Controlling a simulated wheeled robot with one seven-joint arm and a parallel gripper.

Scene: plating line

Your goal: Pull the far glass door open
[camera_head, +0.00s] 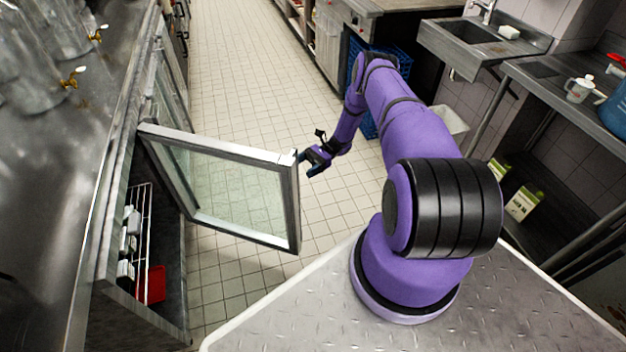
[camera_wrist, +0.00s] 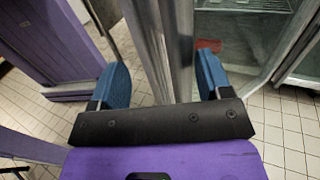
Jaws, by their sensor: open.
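A glass door (camera_head: 287,200) with a grey metal frame stands swung out from the under-counter cabinet (camera_head: 150,310) on the left in the head view. The near cabinet opening beside it is uncovered. More glass panelling (camera_head: 166,105) shows farther along the counter front; which door is the far one is hard to tell. My gripper (camera_head: 312,163) is at the free upper edge of the swung-out door. In the wrist view my gripper (camera_wrist: 163,80) is open, with the door's metal edge (camera_wrist: 160,45) between its blue fingers. Whether a finger touches it cannot be told.
A wire rack (camera_head: 142,240) and a red item (camera_head: 153,284) are inside the cabinet. Glass jars stand on the left counter (camera_head: 50,180). The tiled aisle (camera_head: 245,60) is clear beyond the door. A sink (camera_head: 470,32) and shelves (camera_head: 560,90) line the right.

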